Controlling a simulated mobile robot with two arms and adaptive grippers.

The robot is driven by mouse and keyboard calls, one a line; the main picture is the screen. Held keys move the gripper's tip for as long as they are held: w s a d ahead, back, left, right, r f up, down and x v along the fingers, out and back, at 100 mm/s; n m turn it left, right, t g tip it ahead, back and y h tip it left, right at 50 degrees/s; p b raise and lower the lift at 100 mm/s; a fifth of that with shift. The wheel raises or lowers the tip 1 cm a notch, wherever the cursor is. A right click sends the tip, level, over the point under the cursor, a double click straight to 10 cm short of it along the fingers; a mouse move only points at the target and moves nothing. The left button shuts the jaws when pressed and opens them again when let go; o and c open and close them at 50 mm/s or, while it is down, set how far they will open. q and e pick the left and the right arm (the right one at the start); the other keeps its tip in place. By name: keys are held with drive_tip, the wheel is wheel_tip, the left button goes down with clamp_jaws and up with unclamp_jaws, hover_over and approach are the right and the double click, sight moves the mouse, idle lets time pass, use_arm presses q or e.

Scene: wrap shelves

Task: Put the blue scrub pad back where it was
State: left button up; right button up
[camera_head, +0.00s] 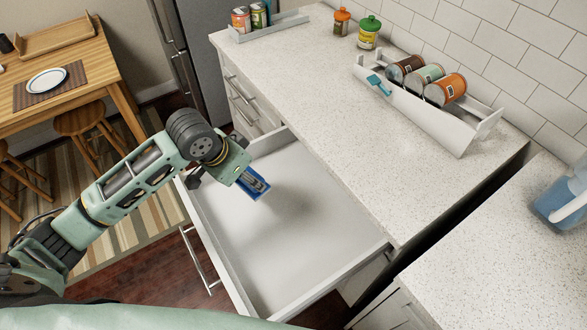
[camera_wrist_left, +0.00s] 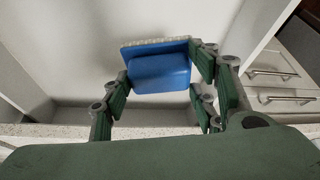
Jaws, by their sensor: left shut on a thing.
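The blue scrub pad (camera_head: 262,190) is held by my left gripper (camera_head: 253,183) over the open, empty white drawer (camera_head: 290,240), towards its far left part. In the left wrist view the pad (camera_wrist_left: 160,72) is a blue block with a pale layer along its top edge. The green fingers of my left gripper (camera_wrist_left: 160,78) close on it from both sides. The drawer's pale inside (camera_wrist_left: 70,50) lies behind it. I cannot tell whether the pad touches the drawer floor. My right gripper is out of view.
A white rack (camera_head: 430,113) with several cans and a small blue brush (camera_head: 378,85) stands on the speckled counter (camera_head: 300,85). Orange and green-lidded jars (camera_head: 341,22) stand behind it. A blue pitcher (camera_head: 560,203) is at right. The drawer's middle and near part are clear.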

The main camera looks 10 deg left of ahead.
use_arm(q)
drive_tip(key=w+m, duration=0.1)
drive_tip(key=w+a+m, duration=0.1)
drive_tip(key=w, duration=0.1)
drive_tip(key=shift+w+f+h, duration=0.1)
drive_tip(key=shift+w+h, duration=0.2)
drive_tip(key=shift+w+g, duration=0.3)
drive_tip(key=shift+w, duration=0.05)
drive_tip(key=shift+m, duration=0.4)
drive_tip(key=w+d+f, duration=0.1)
drive_tip(key=w+d, duration=0.1)
drive_tip(key=w+d+f, duration=0.2)
drive_tip(key=w+d, duration=0.1)
drive_tip(key=w+d+f+p, duration=0.1)
drive_tip(key=w+d+f, duration=0.1)
drive_tip(key=w, duration=0.1)
drive_tip(key=shift+d+f, duration=0.2)
drive_tip(key=shift+w+d+f, duration=0.9)
drive_tip(key=shift+f, duration=0.1)
drive_tip(key=shift+w+d+f, duration=0.1)
drive_tip(key=shift+f, duration=0.05)
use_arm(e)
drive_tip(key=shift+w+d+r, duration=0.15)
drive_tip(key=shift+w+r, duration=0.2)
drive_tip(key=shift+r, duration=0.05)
